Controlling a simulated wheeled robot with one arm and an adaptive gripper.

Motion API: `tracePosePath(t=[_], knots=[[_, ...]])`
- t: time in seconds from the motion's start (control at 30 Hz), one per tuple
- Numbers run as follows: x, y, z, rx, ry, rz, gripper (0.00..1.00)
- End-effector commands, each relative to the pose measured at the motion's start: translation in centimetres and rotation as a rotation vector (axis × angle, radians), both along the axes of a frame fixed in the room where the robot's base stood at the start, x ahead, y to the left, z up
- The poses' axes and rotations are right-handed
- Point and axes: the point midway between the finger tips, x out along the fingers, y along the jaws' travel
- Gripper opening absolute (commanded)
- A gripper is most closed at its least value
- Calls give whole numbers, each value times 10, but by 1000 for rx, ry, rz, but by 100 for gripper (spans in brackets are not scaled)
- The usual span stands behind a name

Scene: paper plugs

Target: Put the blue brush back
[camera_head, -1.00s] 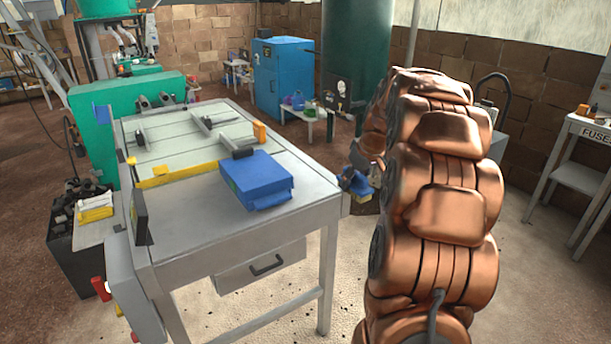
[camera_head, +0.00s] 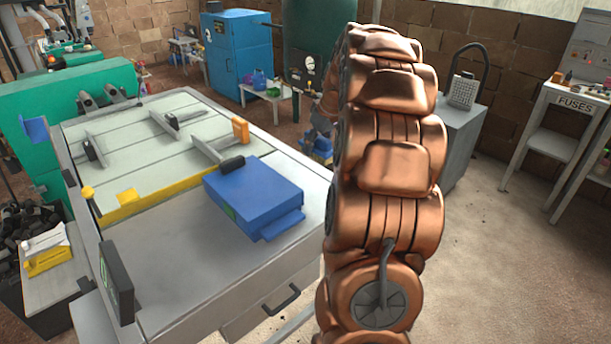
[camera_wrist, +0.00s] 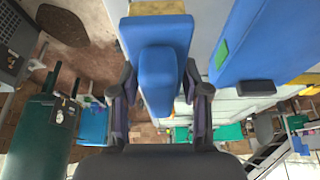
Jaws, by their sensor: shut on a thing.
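In the wrist view my gripper (camera_wrist: 158,84) is shut on the blue brush (camera_wrist: 158,65). Its rounded blue handle lies between the two dark fingers, and its wider blue block with a tan edge, probably bristles, shows at the top of the picture. In the head view my copper-coloured arm stands right of the worktable, bent away from me. It hides most of my gripper there, and I cannot clearly make out the brush in that view.
The grey worktable (camera_head: 190,290) carries a blue box (camera_head: 253,195), clamps and a yellow strip. The box (camera_wrist: 245,45) is close right of the brush in the wrist view. Behind stand a blue cabinet (camera_head: 237,55) and a low white table (camera_head: 268,92). Floor at right is open.

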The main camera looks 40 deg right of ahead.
Motion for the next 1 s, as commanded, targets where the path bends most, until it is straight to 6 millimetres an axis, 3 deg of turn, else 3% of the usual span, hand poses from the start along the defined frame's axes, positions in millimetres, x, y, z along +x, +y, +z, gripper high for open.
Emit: tracePosePath(t=[0.8, 1.0], knots=[[-1, 0, -91, 4, 3, -1, 14], [0, 0, -99, 1, 1, 0, 14]])
